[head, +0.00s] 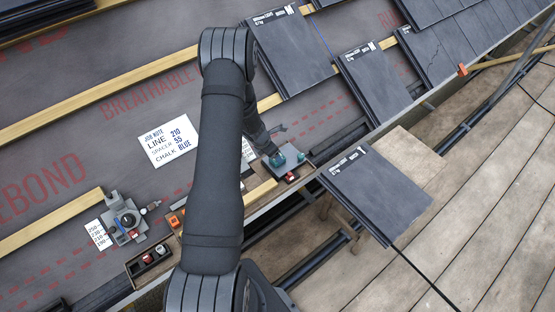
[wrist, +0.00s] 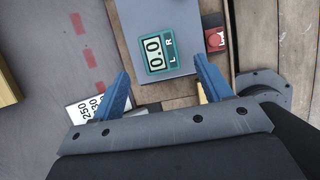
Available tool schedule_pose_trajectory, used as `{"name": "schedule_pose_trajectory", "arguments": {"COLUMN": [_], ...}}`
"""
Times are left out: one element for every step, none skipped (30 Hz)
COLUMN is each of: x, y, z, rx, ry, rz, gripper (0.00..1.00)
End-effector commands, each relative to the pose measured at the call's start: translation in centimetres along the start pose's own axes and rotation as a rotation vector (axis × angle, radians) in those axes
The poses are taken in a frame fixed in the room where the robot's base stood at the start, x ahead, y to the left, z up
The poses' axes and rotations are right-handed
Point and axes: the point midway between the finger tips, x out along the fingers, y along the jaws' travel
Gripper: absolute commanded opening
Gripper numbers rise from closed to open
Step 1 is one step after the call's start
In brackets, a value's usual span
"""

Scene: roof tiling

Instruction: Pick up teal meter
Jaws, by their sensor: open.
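The teal meter (wrist: 172,50) lies on a grey slab (wrist: 145,20) in the wrist view, with a pale display reading 0.0 and the letters L and R. My gripper (wrist: 162,80) is open, with one blue finger on each side below the meter in the picture. Nothing is between the fingers except the slab's near edge as seen from above. In the head view the meter (head: 278,160) shows as a small teal patch by the end of my arm, partly hidden. I cannot tell how far the fingers are above the slab.
A red item (wrist: 215,40) lies right of the meter. A number card (wrist: 88,108) is near the left finger. In the head view, a job note (head: 168,141), wooden battens (head: 100,92) and stacked dark tiles (head: 375,190) surround the arm. Planks lie at right.

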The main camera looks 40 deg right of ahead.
Motion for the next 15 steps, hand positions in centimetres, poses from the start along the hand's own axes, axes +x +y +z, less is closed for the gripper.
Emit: {"name": "schedule_pose_trajectory", "arguments": {"x": [0.2,0.4,0.7,1.0,1.4,2.0,2.4,2.8,3.4,3.7,4.1,4.5,4.7,4.9,5.1], "y": [0.0,0.0,0.0,0.0,0.0,-0.1,-0.1,-0.1,-0.1,0.0,0.0,0.0,0.0,0.0,0.0], "z": [0.0,0.0,0.0,0.0,0.0,0.0,0.0,0.0,0.0,0.1,0.1,0.1,0.1,0.1,0.1], "rx": [0.0,0.0,0.0,0.0,0.0,0.001,0.001,0.001,0.002,0.002,0.002,0.001,0.001,0.001,0.001], "ry": [0.0,0.0,0.0,0.0,0.0,0.001,0.001,0.001,0.001,0.001,0.0,0.0,0.0,0.0,-0.001], "rz": [0.0,0.0,0.0,0.0,-0.001,-0.001,-0.001,-0.001,-0.001,-0.001,-0.001,0.0,0.0,0.0,0.001], "gripper": [0.71,0.71,0.71,0.71,0.71,0.71,0.71,0.71,0.71,0.71,0.71,0.71,0.71,0.71,0.71]}}
